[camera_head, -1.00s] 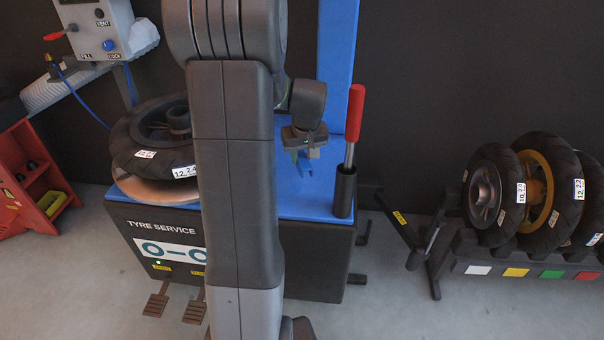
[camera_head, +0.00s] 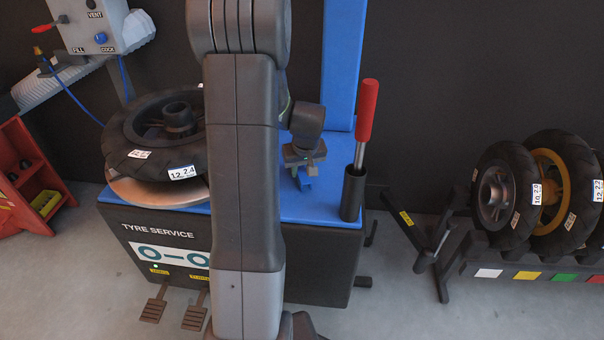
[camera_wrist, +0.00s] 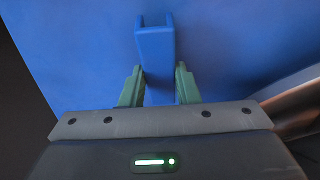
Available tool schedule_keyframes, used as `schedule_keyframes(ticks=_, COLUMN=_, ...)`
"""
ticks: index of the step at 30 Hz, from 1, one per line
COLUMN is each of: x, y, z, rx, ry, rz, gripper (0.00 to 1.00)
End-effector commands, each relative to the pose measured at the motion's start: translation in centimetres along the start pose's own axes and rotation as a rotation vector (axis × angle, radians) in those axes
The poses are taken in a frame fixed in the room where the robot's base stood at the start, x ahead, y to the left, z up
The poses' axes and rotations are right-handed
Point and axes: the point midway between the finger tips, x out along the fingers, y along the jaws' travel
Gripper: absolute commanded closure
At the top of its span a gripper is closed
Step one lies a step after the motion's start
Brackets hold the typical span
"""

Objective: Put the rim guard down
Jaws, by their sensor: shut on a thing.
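The rim guard (camera_wrist: 155,45) is a small blue channel-shaped piece. In the wrist view it sits between the two green fingers of my gripper (camera_wrist: 158,86), which are shut on it. In the head view my gripper (camera_head: 304,166) is over the blue top of the tyre machine (camera_head: 318,208), left of the red-handled lever. The rim guard (camera_head: 304,183) shows there below my gripper, close to the blue top. I cannot tell whether it touches the surface.
A tyre on a wheel (camera_head: 150,165) lies on the machine's turntable at left. A red-handled lever (camera_head: 367,110) stands in a dark holder (camera_head: 353,195) at the right edge of the top. A wheel rack (camera_head: 520,258) stands at right. Bare blue surface surrounds the rim guard.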

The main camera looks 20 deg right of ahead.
Motion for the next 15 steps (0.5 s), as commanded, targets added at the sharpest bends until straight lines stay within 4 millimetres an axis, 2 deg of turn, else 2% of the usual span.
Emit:
schedule_keyframes(ticks=2, x=1.0, y=-0.01, z=0.35, rx=0.001, ry=-0.001, rz=0.0, gripper=0.93)
schedule_keyframes(ticks=12, x=1.3, y=0.0, z=0.41, rx=0.0, ry=0.0, rz=0.0, gripper=0.93)
schedule_keyframes(ticks=13, x=1.29, y=0.0, z=0.41, rx=0.0, ry=0.0, rz=0.0, gripper=0.7)
schedule_keyframes(ticks=15, x=1.18, y=0.0, z=0.37, rx=0.0, ry=0.0, rz=0.0, gripper=0.56)
